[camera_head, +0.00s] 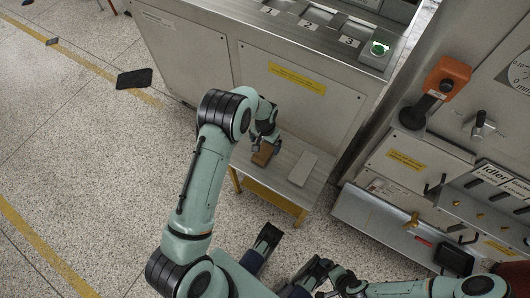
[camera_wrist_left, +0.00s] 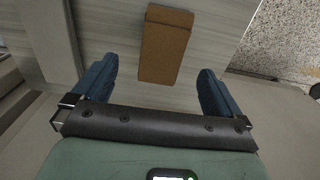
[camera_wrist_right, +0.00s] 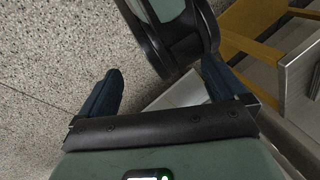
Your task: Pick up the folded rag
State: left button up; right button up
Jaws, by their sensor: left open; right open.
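The folded rag (camera_head: 263,154) is a brown, flat, rectangular bundle on a small table with yellow legs. In the left wrist view the rag (camera_wrist_left: 165,46) lies ahead of and between my blue fingers, with clear gaps on both sides. My left gripper (camera_head: 265,142) is open and empty, pointing down over the table close to the rag. My right gripper (camera_wrist_right: 161,66) is open and empty, low over the speckled floor, away from the rag. Part of the rag is hidden by the left gripper in the head view.
A pale flat slab (camera_head: 303,168) lies on the small table (camera_head: 285,190) to the right of the rag. A large metal cabinet (camera_head: 240,55) stands behind it. A panel with an orange device (camera_head: 447,77) and handles stands at the right. The floor at left is mostly open.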

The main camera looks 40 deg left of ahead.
aim_at(264, 150)
pick_arm(q)
jog(key=shift+w+a+f+b, duration=0.1)
jog(key=shift+f+b, duration=0.3)
jog(key=shift+f, duration=1.15)
jog(key=shift+a+f+b, duration=0.1)
jog(key=shift+f+b, duration=0.3)
jog(key=shift+f, duration=1.1)
jog(key=shift+r, duration=0.1)
jog(key=c, duration=1.2)
pick_arm(e)
jog(key=shift+w+d+f+t+h, duration=0.2)
jog(key=shift+w+d+f, duration=0.2)
jog(key=shift+w, duration=0.25)
jog(key=shift+w+d+f+t+h, duration=0.1)
jog(key=shift+w+d+f+t, duration=0.15)
jog(key=shift+w+f, duration=0.3)
pick_arm(q)
jog(key=shift+r, duration=0.1)
notch_tip(264, 150, up, 20)
jog(key=p, duration=0.4)
pick_arm(e)
jog(key=s+a+r+g+y, duration=0.1)
jog(key=s+a+r+g, duration=0.1)
jog(key=s+r, duration=0.3)
jog(key=shift+s+a, duration=0.55)
jog(key=shift+s, duration=0.1)
